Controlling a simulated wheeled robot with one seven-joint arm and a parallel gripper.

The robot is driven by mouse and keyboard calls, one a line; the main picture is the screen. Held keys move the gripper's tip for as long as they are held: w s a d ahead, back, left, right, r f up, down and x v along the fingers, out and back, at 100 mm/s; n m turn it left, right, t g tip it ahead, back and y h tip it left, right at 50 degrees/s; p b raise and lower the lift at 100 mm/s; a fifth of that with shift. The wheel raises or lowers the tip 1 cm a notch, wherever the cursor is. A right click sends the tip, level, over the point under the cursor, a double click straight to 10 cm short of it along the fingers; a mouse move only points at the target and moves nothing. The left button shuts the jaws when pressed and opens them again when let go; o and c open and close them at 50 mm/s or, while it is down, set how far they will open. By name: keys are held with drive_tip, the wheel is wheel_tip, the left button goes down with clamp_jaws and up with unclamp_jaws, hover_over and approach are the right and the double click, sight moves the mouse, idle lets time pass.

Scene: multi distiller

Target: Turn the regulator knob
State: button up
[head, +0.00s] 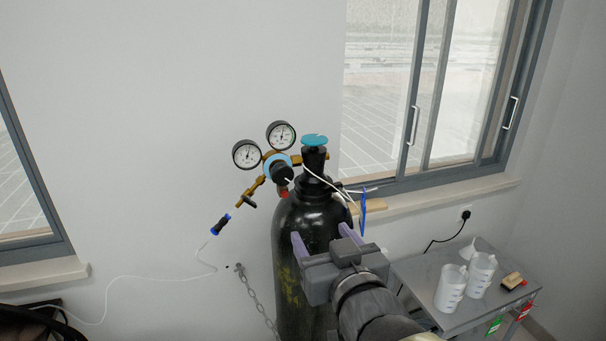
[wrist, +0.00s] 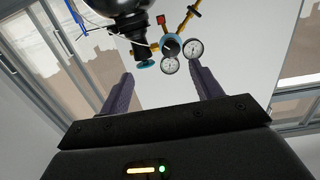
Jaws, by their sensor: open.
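The regulator knob (head: 281,174) is a black knob in front of a light-blue ring, low on the brass regulator between two round gauges (head: 247,154). The regulator sits at the top of a dark gas cylinder (head: 301,220). In the wrist view the knob (wrist: 171,47) shows near the top centre, with its gauges (wrist: 195,48) just right and below. A teal cylinder valve cap (head: 314,140) stands right of the regulator. My gripper (head: 322,242) is open and empty, in front of the cylinder body, below and right of the knob. It appears apart from it.
A thin white hose (head: 150,280) runs from the regulator's outlet to the lower left. A chain (head: 254,300) hangs left of the cylinder. A small table (head: 440,275) with white beakers (head: 450,287) stands at right. Windows flank the wall.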

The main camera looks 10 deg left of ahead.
drive_tip(key=shift+s+a+r+y, duration=0.25)
drive_tip(key=shift+a+r, duration=0.05)
drive_tip(key=shift+r, duration=0.2)
drive_tip(key=shift+s+a+r+y, duration=0.2)
drive_tip(key=shift+a+r+y, duration=0.1)
drive_tip(key=shift+r, duration=0.15)
drive_tip(key=shift+w, duration=0.15)
drive_tip(key=p, duration=0.7)
approach(284, 178)
drive_tip(key=p+x, duration=0.3)
drive_tip(key=x, duration=0.5)
drive_tip(key=shift+w+a+f, duration=0.1)
drive_tip(key=shift+w+a, duration=0.1)
drive_tip(key=shift+w, duration=0.1)
